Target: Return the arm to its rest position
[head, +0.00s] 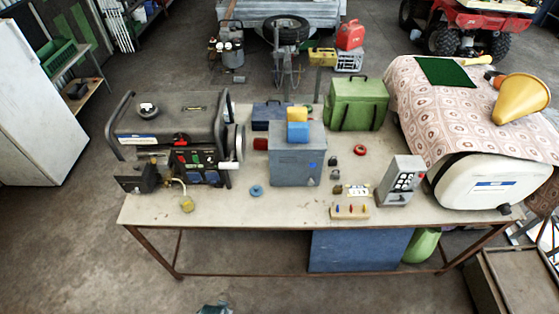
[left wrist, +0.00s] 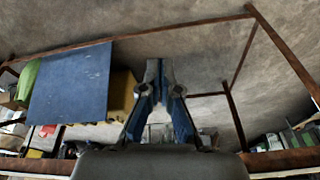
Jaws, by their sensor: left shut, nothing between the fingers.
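My left gripper shows in the left wrist view (left wrist: 160,70), with its two blue-lined fingers closed together and nothing between them. Only a small blue-grey tip of it (head: 215,308) shows at the bottom edge of the head view, in front of the workbench (head: 285,210) and clear of it. The rest of the left arm is hidden below the picture. My right gripper is in neither view.
A generator (head: 175,125), a grey box (head: 297,155), a green case (head: 357,103) and a keypad box (head: 400,180) stand on the bench. A blue panel (head: 358,250) is under it; it also shows in the left wrist view (left wrist: 70,85). Floor in front is open.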

